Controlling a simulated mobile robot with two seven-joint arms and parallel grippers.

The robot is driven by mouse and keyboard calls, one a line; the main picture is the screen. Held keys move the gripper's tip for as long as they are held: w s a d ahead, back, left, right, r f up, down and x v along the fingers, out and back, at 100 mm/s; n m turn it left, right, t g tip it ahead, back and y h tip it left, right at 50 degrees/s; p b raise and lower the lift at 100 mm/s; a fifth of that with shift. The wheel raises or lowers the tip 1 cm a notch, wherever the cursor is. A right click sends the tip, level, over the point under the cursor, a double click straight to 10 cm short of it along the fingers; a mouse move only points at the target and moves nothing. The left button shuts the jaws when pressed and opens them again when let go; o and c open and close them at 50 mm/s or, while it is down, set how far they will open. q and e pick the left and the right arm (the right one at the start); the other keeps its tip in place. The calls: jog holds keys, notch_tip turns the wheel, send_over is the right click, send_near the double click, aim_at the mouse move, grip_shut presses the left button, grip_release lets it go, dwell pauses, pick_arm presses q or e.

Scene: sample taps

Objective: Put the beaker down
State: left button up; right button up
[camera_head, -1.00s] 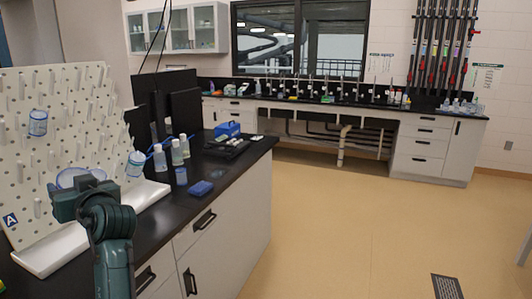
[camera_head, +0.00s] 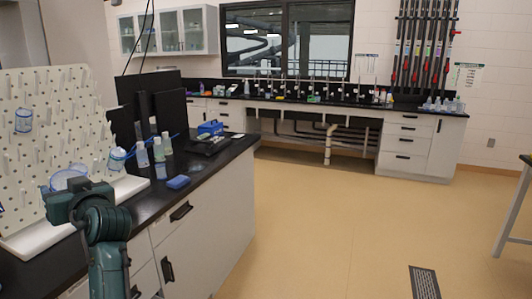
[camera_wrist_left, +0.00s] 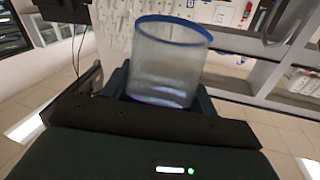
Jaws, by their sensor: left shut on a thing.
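The clear beaker with a blue rim (camera_wrist_left: 165,60) stands up between my left gripper's fingers (camera_wrist_left: 160,98) in the left wrist view. My left gripper (camera_head: 72,190) is shut on it. In the head view the beaker (camera_head: 68,176) shows just behind the gripper, its lower part hidden by the hand. The gripper is in front of the white peg rack and beside the black counter (camera_head: 138,208). I cannot tell its exact height over the counter. My right gripper is not in view.
The peg rack (camera_head: 55,142) carries blue-rimmed beakers (camera_head: 23,120). The counter's front strip looks bare. Open floor (camera_head: 320,220) lies to the right.

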pick_arm(q)
jog(key=s+a+r+n+g+y, duration=0.1)
jog(key=s+a+r+n+g, duration=0.15)
jog(key=s+a+r, duration=0.5)
jog(key=s+a+r+n+g+y, duration=0.2)
jog(key=s+a+r+g, duration=0.2)
jog(key=a+r, duration=0.55)
jog(key=w+d+f+m+t+h, duration=0.4)
jog(key=d+f+m+t+h, duration=0.15)
jog(key=d+f, duration=0.45)
jog(key=w+d+f+m+t+h, duration=0.3)
jog(key=d+f+m+t+h, duration=0.15)
jog(key=d+f+t, duration=0.4)
jog(key=s+d+f+m+h, duration=0.2)
jog(key=s+d+f+h, duration=0.2)
jog(key=d+f, duration=0.4)
jog(key=s+d+f+m+h, duration=0.3)
jog(key=s+d+f, duration=0.3)
jog(key=d+f, duration=0.3)
jog(key=d+h, duration=0.1)
jog(key=d, duration=0.3)
jog(key=shift+s+d+m, duration=0.2)
jog(key=shift+s+m, duration=0.15)
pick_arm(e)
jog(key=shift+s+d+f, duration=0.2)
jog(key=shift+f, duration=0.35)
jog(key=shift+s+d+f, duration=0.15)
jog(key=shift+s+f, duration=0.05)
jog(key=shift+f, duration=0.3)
